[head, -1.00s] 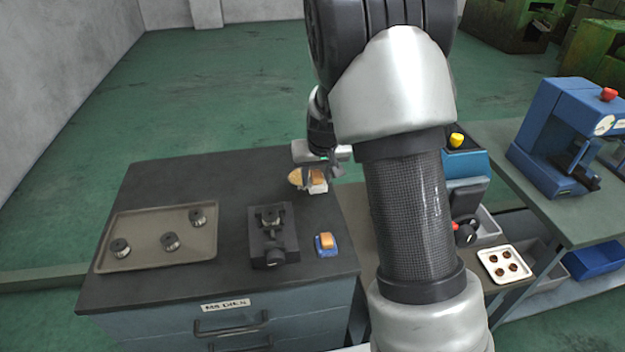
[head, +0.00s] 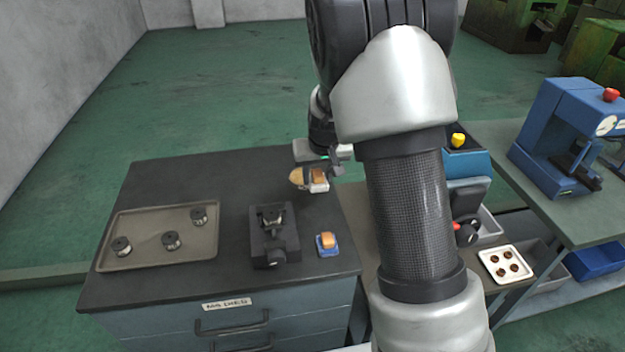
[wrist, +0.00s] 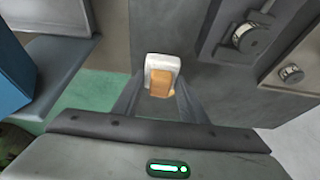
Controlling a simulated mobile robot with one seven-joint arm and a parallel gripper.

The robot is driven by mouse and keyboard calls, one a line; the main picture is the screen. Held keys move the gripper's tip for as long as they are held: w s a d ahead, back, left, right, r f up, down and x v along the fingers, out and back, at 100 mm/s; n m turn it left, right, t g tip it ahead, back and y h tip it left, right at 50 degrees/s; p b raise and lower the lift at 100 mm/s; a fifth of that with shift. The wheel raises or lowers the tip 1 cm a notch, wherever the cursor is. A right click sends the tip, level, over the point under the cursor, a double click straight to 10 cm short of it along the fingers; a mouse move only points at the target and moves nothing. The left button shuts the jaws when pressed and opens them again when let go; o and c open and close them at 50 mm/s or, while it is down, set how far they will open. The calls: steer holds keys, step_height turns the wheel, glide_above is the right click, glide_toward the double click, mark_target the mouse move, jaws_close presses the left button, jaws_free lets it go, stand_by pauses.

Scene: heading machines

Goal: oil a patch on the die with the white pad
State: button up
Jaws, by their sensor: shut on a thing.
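My gripper (head: 322,172) is shut on the white pad (head: 319,187), which has an orange block as its grip. In the wrist view the white pad (wrist: 162,62) and its orange block (wrist: 160,84) sit between my fingers (wrist: 155,98). The pad is over the bench's far right part, apart from the die; its height is hard to tell. The die (head: 271,217) sits in a dark holder (head: 285,240) near the bench's middle. In the wrist view the die (wrist: 248,38) shows at upper right. A tan rounded thing (head: 297,177) shows just left of the pad.
A blue pad with an orange block (head: 327,242) lies right of the holder. A tray (head: 145,259) with three dark round parts is at left. A small white tray (head: 505,265) with several brown pieces and a blue machine (head: 555,135) stand to the right. The bench's back left is clear.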

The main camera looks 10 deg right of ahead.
steer(key=w+a+f+p, duration=0.1)
steer(key=w+a+p, duration=0.15)
steer(key=w, duration=1.15)
steer(key=shift+s+d+f+b, duration=0.15)
steer(key=shift+f+b, duration=0.35)
steer(key=shift+f, duration=1)
steer(key=shift+w+d+f+b, duration=0.1)
steer(key=shift+f+b, duration=0.4)
steer(key=shift+f, duration=1)
steer(key=shift+s+f+b, duration=0.1)
steer(key=shift+f+b, duration=0.5)
steer(key=shift+b, duration=0.1)
step_height(320, 180, up, 7)
steer(key=p, duration=0.2)
steer(key=shift+p, duration=0.4)
steer(key=shift+r, duration=0.1)
